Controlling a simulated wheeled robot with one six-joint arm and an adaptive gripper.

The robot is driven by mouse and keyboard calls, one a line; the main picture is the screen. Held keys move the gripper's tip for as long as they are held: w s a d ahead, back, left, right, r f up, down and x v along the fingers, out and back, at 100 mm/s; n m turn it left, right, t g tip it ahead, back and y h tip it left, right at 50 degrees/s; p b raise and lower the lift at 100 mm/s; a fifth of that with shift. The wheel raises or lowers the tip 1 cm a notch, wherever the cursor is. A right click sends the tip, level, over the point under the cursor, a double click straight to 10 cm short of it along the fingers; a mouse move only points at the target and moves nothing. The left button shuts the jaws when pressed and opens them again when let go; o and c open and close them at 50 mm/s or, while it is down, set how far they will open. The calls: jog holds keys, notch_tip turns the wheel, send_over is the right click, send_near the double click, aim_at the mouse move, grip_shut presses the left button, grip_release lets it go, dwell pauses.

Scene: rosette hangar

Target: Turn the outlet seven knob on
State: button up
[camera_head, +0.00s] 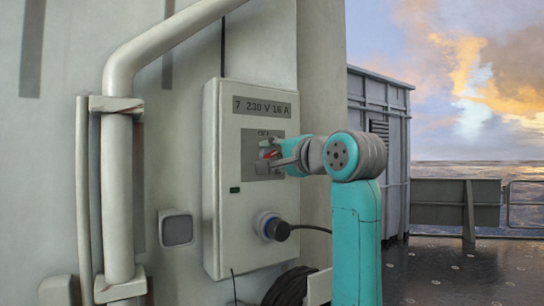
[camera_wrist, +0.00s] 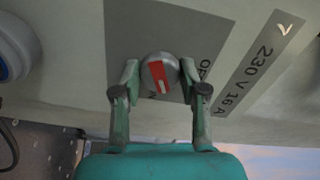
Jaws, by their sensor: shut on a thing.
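The outlet seven box (camera_head: 224,240) is a pale wall cabinet labelled "7 230 V 16 A" (camera_head: 262,106). Its round grey knob with a red bar (camera_wrist: 159,73) sits on a dark grey plate (camera_wrist: 130,30). In the head view the knob's red part (camera_head: 271,154) shows beside the fingers, below the letters "OFF". My gripper (camera_wrist: 159,80) is shut on the knob, one finger on each side. In the wrist view the red bar runs nearly up and down, with a small white mark toward its lower end. A finger partly hides the plate's lettering there.
A blue-rimmed socket (camera_head: 265,222) with a dark plug and cable is below the knob. A thick pale pipe (camera_head: 119,190) stands to the left. Coiled cable (camera_head: 288,287) hangs below. Open deck lies to the right.

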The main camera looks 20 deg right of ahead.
jog(key=m, duration=0.4)
jog(key=shift+m, duration=0.4)
dwell(0.4)
jog(key=o, duration=1.1)
jog(key=shift+o, duration=0.2)
jog(key=v, duration=1.2)
jog(key=shift+s+d, duration=0.1)
